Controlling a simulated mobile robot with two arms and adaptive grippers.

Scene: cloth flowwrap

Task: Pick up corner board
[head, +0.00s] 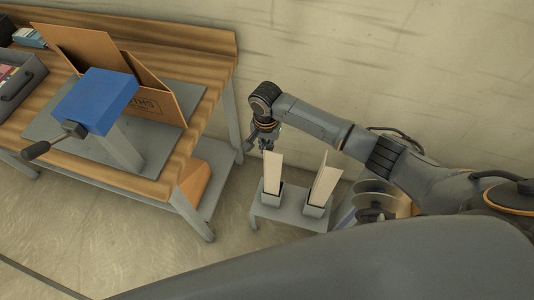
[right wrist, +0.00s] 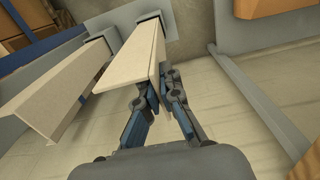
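Two pale corner boards stand upright in grey holders on a low stand (head: 285,215). The left corner board (head: 272,173) is directly below my right gripper (head: 265,148), which points down at its top end. The other corner board (head: 324,184) stands just to the right. In the right wrist view, the nearer corner board (right wrist: 140,58) reaches up to the fingers of my right gripper (right wrist: 160,82). The fingers are apart, with its edge near the gap; contact is unclear. The second corner board (right wrist: 60,90) is on the left. My left gripper is out of view.
A reel (head: 375,203) is right of the stand. A wall (head: 390,70) is behind.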

